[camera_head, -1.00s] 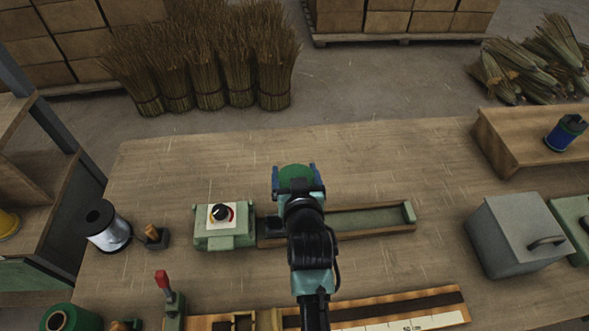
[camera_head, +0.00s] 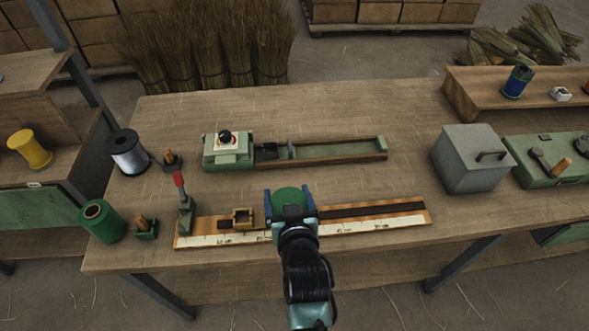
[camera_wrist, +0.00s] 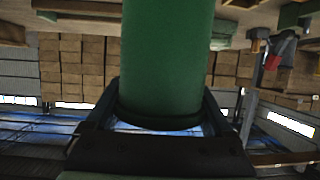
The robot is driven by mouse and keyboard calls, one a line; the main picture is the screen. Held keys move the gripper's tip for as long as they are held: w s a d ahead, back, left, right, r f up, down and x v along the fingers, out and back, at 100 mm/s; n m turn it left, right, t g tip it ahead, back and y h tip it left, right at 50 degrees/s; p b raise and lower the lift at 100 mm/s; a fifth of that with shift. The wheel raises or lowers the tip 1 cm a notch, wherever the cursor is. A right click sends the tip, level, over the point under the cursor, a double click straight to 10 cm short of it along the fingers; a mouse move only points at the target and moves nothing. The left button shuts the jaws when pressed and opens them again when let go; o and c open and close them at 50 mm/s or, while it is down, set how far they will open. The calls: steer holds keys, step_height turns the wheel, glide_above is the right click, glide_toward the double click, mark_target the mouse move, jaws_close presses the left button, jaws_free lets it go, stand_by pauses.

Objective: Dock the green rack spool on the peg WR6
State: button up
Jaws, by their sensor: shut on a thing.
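My gripper (camera_head: 290,200) is shut on a green spool (camera_head: 291,197), over the ruler board near the front of the workbench. The spool fills the upper middle of the wrist view (camera_wrist: 165,65), between my two fingers. Another green spool (camera_head: 101,221) stands at the bench's left front, beside a small green block with a wooden peg (camera_head: 146,227). I see no readable WR6 label, so I cannot tell which peg bears that name.
A silver spool (camera_head: 129,152) stands at the left, a yellow spool (camera_head: 29,149) on the left shelf. A red-handled lever (camera_head: 185,204), a long channel fixture (camera_head: 330,151) and a grey box (camera_head: 470,158) stand on the bench. A blue spool (camera_head: 517,82) sits on the right riser.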

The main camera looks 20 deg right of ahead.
steer(key=s+a+f+n+y, duration=0.2)
steer(key=s+a+f+y, duration=0.1)
steer(key=s+a+f, duration=0.8)
steer(key=s+a, duration=0.2)
steer(key=s, duration=0.1)
steer(key=shift+s+a+f+n, duration=0.15)
steer(key=shift+a+f+n, duration=0.15)
steer(key=shift+a+f, duration=0.1)
